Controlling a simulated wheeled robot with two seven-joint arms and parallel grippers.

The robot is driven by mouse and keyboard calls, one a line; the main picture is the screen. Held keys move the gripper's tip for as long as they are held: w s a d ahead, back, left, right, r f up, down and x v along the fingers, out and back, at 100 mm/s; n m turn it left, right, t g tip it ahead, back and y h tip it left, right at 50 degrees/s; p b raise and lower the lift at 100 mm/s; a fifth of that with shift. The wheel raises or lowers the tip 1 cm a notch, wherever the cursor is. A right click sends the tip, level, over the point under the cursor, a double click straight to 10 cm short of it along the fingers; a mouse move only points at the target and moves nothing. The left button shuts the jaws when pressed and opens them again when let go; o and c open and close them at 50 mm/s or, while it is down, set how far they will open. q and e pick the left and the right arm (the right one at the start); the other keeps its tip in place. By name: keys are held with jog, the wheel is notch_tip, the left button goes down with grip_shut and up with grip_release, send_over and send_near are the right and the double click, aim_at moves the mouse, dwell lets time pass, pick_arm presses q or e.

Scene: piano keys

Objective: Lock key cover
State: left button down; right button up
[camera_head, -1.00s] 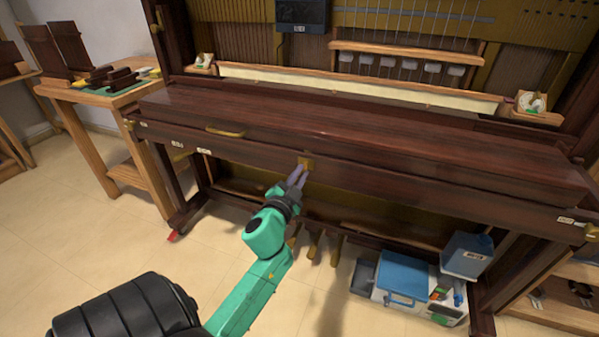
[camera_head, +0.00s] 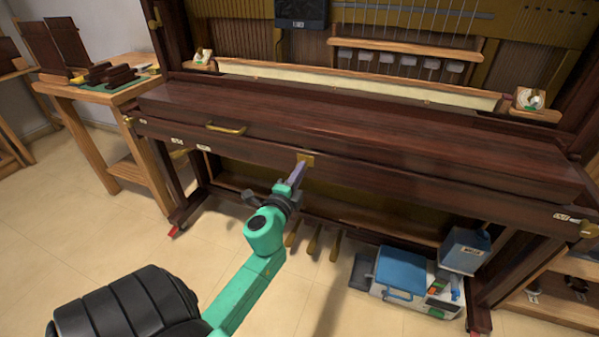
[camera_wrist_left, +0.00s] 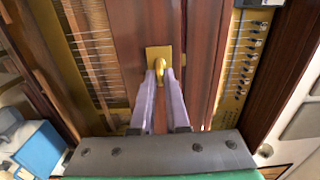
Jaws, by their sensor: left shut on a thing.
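The key cover (camera_head: 350,136) is a long dark-brown wooden lid, lying closed along the front of the piano. A brass handle (camera_head: 226,129) sits on its left part. A small brass lock plate (camera_head: 306,159) is on the front rail below the cover. My left gripper (camera_head: 298,172) reaches up to this plate. In the left wrist view, the lock plate (camera_wrist_left: 153,54) carries a rounded brass key or knob (camera_wrist_left: 160,68), and my left gripper's purple fingers (camera_wrist_left: 160,76) are shut on it. My right gripper is not in view.
A blue toolbox (camera_head: 401,272) and a blue-grey bin (camera_head: 466,250) stand on the floor at the lower right. Brass pedals (camera_head: 314,241) are under the piano. A wooden side table (camera_head: 90,95) stands at the left. The floor in front is clear.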

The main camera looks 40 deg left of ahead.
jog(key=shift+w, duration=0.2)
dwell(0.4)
pick_arm(q)
jog(key=c, duration=0.9)
grip_release()
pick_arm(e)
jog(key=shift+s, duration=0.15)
pick_arm(q)
jog(key=b+v, duration=0.5)
jog(key=v, duration=0.9)
jog(key=shift+s+d, duration=0.15)
jog(key=shift+s, duration=0.1)
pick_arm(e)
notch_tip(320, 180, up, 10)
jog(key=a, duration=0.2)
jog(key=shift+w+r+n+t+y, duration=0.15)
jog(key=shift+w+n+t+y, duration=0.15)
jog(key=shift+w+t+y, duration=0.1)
